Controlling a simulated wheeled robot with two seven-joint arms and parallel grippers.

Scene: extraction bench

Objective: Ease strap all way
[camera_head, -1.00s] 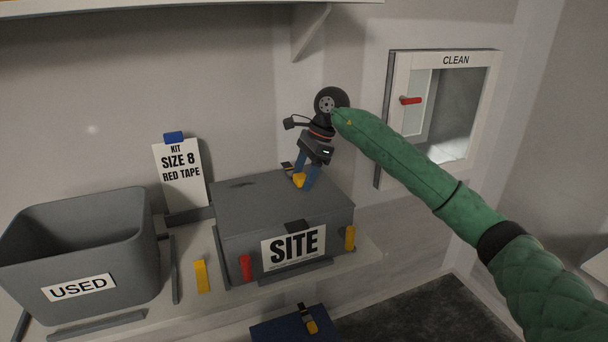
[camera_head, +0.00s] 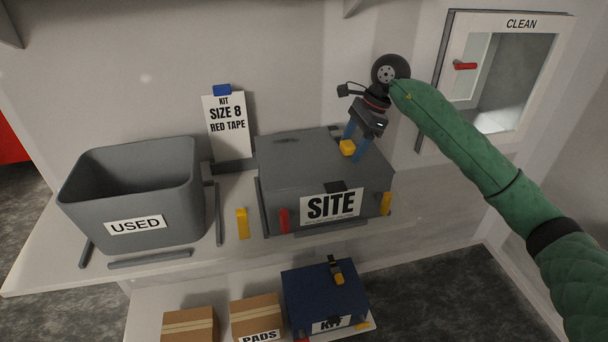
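The grey SITE box (camera_head: 290,168) stands closed on the bench. A yellow tab (camera_head: 347,148) shows on its lid, and a black strap end or catch (camera_head: 335,187) hangs at its front edge above the SITE label. The strap between them is not clear to see. My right gripper (camera_head: 354,153) points down at the lid from above. Its blue fingers are apart, with the yellow tab at their tips; whether they press on it I cannot tell. My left gripper is out of view.
The grey USED bin (camera_head: 180,205) stands at left. A KIT card (camera_head: 230,135) leans on the wall. Yellow (camera_head: 242,223) and red (camera_head: 285,221) pieces are by the box front. A blue kit case (camera_head: 305,290) and cartons (camera_head: 258,312) are on the lower shelf. A CLEAN hatch (camera_head: 449,75) is at right.

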